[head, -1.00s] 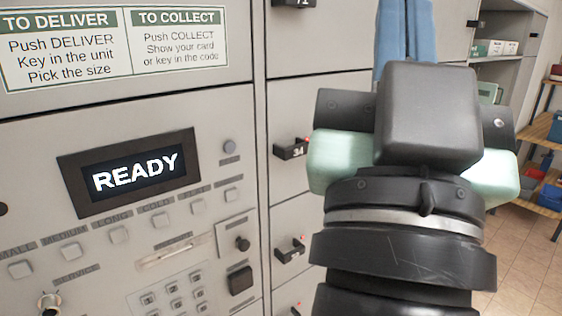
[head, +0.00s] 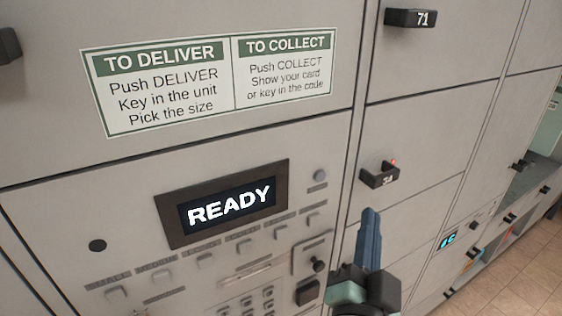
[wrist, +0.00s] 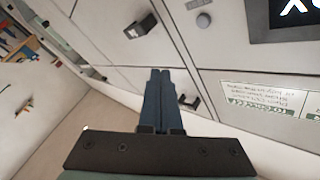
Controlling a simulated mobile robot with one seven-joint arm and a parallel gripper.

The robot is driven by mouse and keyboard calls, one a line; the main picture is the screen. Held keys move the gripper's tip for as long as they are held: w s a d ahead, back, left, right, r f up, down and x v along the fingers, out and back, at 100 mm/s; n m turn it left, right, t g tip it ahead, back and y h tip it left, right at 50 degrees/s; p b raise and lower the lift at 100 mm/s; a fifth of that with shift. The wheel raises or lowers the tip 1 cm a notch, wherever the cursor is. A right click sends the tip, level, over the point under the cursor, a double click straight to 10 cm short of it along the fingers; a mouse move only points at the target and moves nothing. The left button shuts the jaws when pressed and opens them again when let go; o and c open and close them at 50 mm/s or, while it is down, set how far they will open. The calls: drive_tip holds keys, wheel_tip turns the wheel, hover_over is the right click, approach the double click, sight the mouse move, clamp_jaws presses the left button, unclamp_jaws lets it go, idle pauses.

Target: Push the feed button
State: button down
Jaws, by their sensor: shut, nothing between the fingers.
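The locker control panel (head: 130,225) carries a dark-framed display (head: 230,203) reading READY. Below it runs a row of small square buttons (head: 205,262) with labels too small to read. A round grey button (head: 320,175) with a small label under it sits right of the display; it also shows in the wrist view (wrist: 203,20). I cannot tell which button is the feed button. My gripper (head: 371,212) is shut and empty, its blue fingers together, to the right of the panel and lower than the round button. In the wrist view the fingertips (wrist: 160,72) appear apart from any button.
A black handle marked 34 (head: 380,175) with a red light juts out just above my fingers. Another handle marked 71 (head: 410,18) is higher up. A black knob (head: 318,265) and a dark square block (head: 307,291) project from the panel's lower right. Open floor (head: 510,285) lies right.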

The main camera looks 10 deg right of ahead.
sight(319, 176)
drive_tip(key=shift+f, duration=0.25)
drive_tip(key=w+a+b, duration=0.3)
drive_tip(key=w, duration=0.5)
idle(0.4)
drive_tip(key=shift+w+a, duration=0.1)
idle(1.9)
drive_tip(key=shift+w+a+b, duration=0.15)
drive_tip(key=shift+w+b, duration=0.25)
drive_tip(key=shift+b, duration=0.1)
